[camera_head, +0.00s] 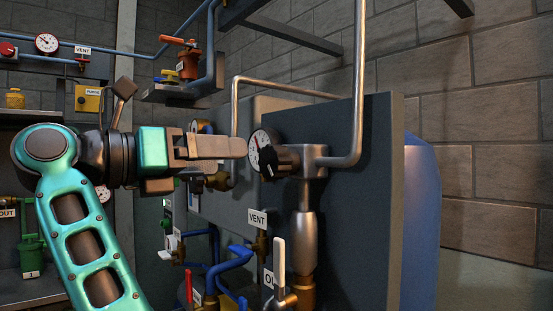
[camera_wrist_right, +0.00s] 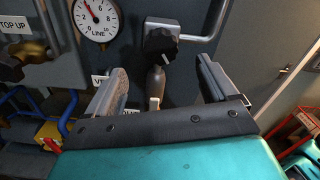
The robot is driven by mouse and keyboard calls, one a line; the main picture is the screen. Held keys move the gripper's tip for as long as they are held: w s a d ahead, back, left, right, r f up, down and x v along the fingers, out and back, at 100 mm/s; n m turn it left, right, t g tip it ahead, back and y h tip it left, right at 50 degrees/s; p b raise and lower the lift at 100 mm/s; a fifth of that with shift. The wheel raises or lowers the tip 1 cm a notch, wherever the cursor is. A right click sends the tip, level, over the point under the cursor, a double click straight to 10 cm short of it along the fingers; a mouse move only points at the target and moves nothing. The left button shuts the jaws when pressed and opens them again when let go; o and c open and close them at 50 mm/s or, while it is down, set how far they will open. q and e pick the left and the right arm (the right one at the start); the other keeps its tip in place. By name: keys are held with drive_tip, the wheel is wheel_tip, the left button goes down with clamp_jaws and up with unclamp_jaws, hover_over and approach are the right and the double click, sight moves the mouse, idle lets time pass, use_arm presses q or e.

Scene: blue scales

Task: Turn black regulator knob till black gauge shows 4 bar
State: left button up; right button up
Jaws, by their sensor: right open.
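The black regulator knob (camera_head: 279,160) sits on a metal valve body at the panel's edge. It also shows in the right wrist view (camera_wrist_right: 160,41), ahead of the fingers. A round white-faced gauge (camera_head: 259,146) is just behind and left of the knob in the head view. In the right wrist view the gauge (camera_wrist_right: 97,17), marked LINE, has its red needle pointing up and left; I cannot read its exact value. My right gripper (camera_head: 243,150) is open, left of the knob and apart from it. In the wrist view its fingers (camera_wrist_right: 160,82) are empty. My left gripper is not in view.
A bent steel pipe (camera_head: 359,80) rises beside the knob. Below are a VENT label (camera_head: 258,218), blue pipes (camera_head: 232,262) and a white-handled valve (camera_head: 279,258). A dark panel (camera_head: 375,190) stands to the right. Another gauge (camera_head: 46,43) is at far upper left.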

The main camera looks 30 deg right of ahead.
sight(267, 158)
drive_tip(key=d, duration=0.7)
drive_tip(key=w+d, duration=0.1)
drive_tip(key=d, duration=0.3)
drive_tip(key=shift+d, duration=0.15)
drive_tip(key=shift+c, duration=0.2)
drive_tip(key=c, duration=0.9)
